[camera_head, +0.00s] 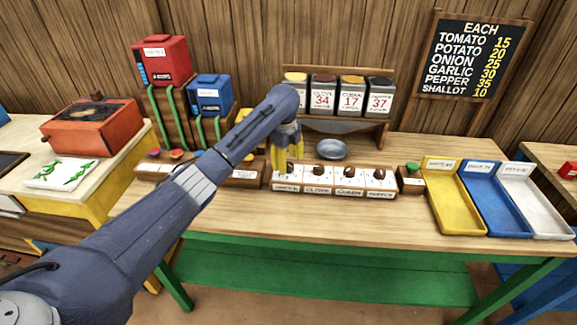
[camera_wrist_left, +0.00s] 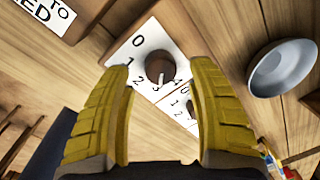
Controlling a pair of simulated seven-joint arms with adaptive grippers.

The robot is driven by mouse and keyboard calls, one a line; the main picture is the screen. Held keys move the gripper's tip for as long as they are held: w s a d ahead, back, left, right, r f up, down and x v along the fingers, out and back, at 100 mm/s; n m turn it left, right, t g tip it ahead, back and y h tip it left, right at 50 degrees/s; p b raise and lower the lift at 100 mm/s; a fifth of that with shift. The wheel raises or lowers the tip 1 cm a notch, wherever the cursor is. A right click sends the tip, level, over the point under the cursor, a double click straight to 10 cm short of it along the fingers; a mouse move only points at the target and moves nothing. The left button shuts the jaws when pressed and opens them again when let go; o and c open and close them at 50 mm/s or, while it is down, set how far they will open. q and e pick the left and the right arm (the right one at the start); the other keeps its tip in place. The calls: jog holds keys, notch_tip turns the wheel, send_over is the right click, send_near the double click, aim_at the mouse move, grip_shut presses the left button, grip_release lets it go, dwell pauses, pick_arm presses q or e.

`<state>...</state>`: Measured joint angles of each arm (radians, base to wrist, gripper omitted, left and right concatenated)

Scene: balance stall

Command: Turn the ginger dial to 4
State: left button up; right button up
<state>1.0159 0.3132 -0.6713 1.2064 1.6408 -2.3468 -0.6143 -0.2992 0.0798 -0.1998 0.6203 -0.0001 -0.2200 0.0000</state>
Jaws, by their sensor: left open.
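A row of white dial panels with dark brown knobs stands on the bench. The leftmost panel (camera_head: 286,187) has a label too small to read surely, so I cannot confirm it is ginger. My left gripper (camera_head: 284,170) points down over this panel. In the left wrist view, the open yellow fingers of the left gripper (camera_wrist_left: 160,72) sit either side of its round knob (camera_wrist_left: 159,65), with visible gaps and nothing held. The panel shows 0, 1, 2 and 3; a white mark on the knob points near 3. My right gripper is not in view.
A metal bowl (camera_head: 331,149) stands behind the dials, below a shelf of spice jars (camera_head: 352,92). A green-topped button box (camera_head: 411,178) and yellow, blue and white trays (camera_head: 449,206) are to the right. The bench front (camera_head: 330,225) is clear.

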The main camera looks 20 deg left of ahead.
pick_arm(q)
jog(key=shift+w+f, duration=0.1)
jog(key=shift+f, duration=1)
jog(key=shift+o, duration=0.2)
grip_shut()
